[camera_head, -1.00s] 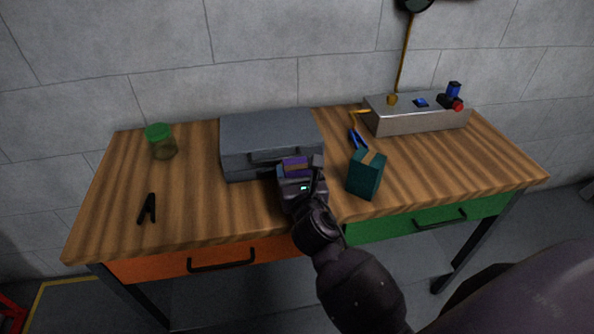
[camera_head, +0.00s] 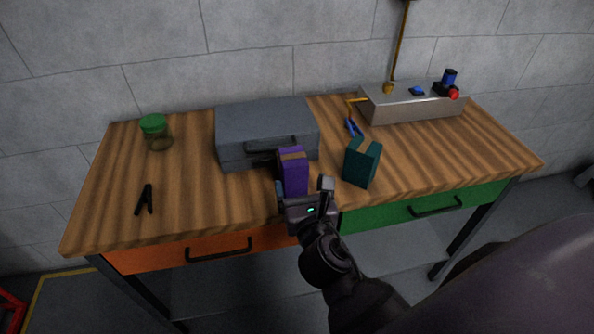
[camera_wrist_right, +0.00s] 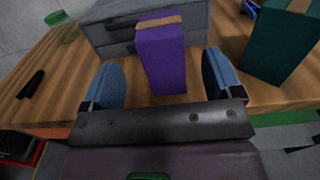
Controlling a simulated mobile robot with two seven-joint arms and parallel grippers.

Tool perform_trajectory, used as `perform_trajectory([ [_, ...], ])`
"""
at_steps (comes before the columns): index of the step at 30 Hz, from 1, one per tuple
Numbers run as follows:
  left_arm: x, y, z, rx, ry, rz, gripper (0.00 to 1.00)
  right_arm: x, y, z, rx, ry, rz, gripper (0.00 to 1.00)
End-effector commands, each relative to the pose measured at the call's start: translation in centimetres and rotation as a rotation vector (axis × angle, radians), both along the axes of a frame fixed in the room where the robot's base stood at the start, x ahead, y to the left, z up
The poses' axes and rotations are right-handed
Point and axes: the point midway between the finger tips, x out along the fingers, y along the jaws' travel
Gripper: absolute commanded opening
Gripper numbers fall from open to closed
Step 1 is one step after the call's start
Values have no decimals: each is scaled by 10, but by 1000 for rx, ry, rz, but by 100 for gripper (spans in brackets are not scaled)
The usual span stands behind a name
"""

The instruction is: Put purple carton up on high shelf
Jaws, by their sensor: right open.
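The purple carton (camera_head: 294,173) stands upright near the front edge of the wooden table, with a tan strip over its top. It stands in front of the grey case. It also shows in the right wrist view (camera_wrist_right: 162,57), between and beyond the blue-padded fingertips. My right gripper (camera_head: 305,189) is open and empty, just in front of the carton; in the right wrist view, gaps show on both sides of the carton. My left gripper is not in view. No high shelf is in view.
A teal carton (camera_head: 362,162) stands to the right of the purple one. A grey case (camera_head: 265,127) is behind. A green-lidded jar (camera_head: 156,132) and a black clamp (camera_head: 144,199) are at the left. A metal box (camera_head: 415,103) with knobs is at the back right.

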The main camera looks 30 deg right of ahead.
Motion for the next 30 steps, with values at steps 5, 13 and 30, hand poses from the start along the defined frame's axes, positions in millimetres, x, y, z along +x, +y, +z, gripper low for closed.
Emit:
perform_trajectory([
  [5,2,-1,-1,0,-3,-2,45,-23,6,-1,2,2,-1,85],
  [13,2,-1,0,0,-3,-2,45,-34,10,1,1,-1,-1,85],
  [30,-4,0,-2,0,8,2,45,-68,-9,-98,1108,0,-64,85],
])
